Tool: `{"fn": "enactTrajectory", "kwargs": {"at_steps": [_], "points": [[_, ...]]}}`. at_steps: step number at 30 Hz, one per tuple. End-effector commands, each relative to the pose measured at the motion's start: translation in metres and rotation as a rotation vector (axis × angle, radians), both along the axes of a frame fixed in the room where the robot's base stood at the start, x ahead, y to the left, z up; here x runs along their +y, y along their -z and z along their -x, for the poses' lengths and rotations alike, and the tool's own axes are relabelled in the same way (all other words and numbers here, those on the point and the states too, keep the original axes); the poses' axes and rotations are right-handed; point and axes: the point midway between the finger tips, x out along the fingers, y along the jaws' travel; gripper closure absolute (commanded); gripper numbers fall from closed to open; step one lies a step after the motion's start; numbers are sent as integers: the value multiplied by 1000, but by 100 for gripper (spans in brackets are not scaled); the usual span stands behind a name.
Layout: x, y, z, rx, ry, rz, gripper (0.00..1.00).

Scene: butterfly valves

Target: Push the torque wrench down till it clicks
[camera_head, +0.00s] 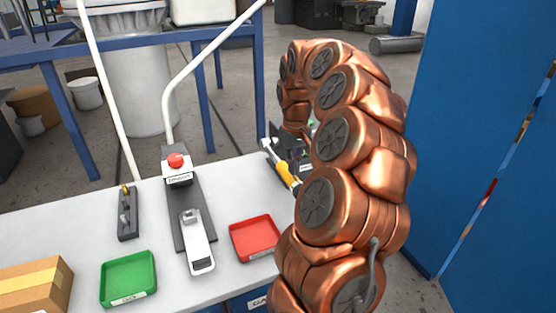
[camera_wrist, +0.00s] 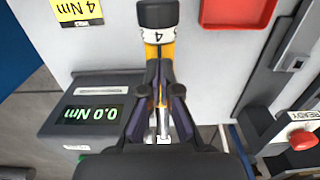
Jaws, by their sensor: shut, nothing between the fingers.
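The torque wrench has a yellow-orange handle with a black end cap (camera_wrist: 157,14) and a "4" on its collar. The dark tester (camera_wrist: 60,118) has a green display reading 0.0 Nm, upside down in the wrist view. My gripper (camera_wrist: 160,66) is shut and empty, with its dark fingers over the wrench handle. A bright metal part of the wrench shows between the finger bases. I cannot tell whether the fingertips touch the handle.
A red tray (camera_head: 255,238), a green tray (camera_head: 128,278) and a cardboard box (camera_head: 36,285) stand on the white bench. A grey fixture with a red button (camera_head: 176,160) stands left of the red tray. A yellow "4 Nm" label (camera_wrist: 78,9) lies near the tester. Blue panels stand at right.

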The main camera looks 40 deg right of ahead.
Motion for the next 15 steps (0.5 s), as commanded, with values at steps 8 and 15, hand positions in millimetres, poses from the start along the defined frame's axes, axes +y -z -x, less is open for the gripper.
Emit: {"fn": "enactTrajectory", "kwargs": {"at_steps": [8,15], "points": [[0,13,0,0,1,0,100],[0,17,0,0,1,0,100]]}}
